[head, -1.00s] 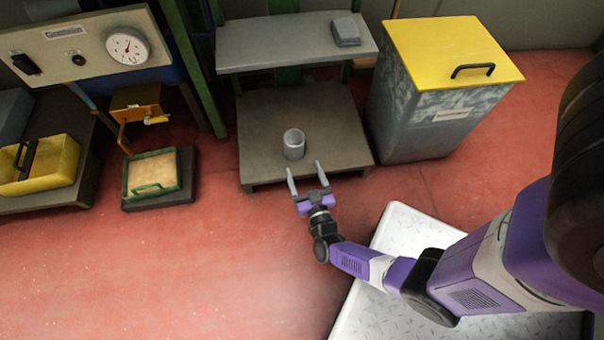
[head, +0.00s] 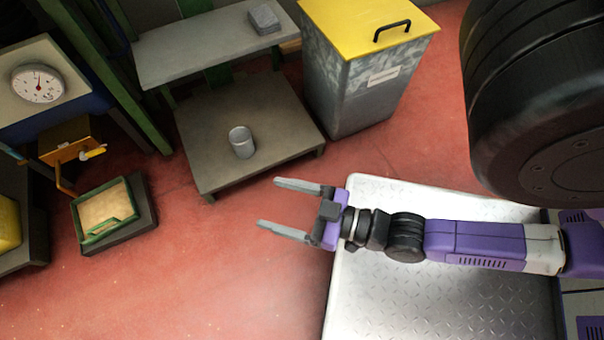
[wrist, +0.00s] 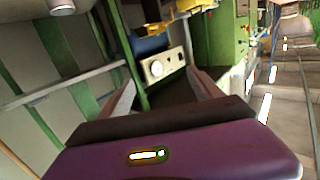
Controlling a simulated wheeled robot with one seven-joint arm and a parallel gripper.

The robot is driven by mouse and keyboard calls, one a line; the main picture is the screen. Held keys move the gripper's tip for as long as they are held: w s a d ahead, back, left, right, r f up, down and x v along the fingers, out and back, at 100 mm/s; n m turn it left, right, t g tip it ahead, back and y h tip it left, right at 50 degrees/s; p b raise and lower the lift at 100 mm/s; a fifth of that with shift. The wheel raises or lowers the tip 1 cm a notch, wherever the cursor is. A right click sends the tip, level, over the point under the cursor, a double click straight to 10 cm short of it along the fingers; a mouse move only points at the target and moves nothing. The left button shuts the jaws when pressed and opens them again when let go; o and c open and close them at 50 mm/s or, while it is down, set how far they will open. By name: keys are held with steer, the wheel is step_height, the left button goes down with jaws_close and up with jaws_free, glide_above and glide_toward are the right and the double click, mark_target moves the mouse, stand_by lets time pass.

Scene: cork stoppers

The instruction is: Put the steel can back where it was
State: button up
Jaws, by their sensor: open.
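The steel can (head: 242,142) stands upright on the low grey-brown platform (head: 200,168) under the grey shelf in the head view. My gripper (head: 268,205) is open and empty, in front of the platform and apart from the can, with its fingers pointing left. In the wrist view my gripper (wrist: 160,92) also shows with its fingers spread and nothing between them. I cannot make out the can for sure in the wrist view.
A grey shelf (head: 200,48) with a grey block (head: 264,18) is above the platform. A yellow-lidded bin (head: 350,95) stands to its right. A green-rimmed tray (head: 108,212) and a dial gauge (head: 38,84) are at left. Red floor is clear at lower left.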

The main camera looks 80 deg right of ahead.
steer(key=s+a+r+n+g+y, duration=0.1)
steer(key=s+a+r+g, duration=0.1)
steer(key=s+r, duration=0.3)
step_height(320, 180, up, 2)
steer(key=shift+a+r+y, duration=0.1)
steer(key=shift+a+y, duration=0.3)
steer(key=shift+a, duration=0.35)
step_height(320, 180, up, 42)
steer(key=p, duration=4.1)
steer(key=shift+p, duration=0.4)
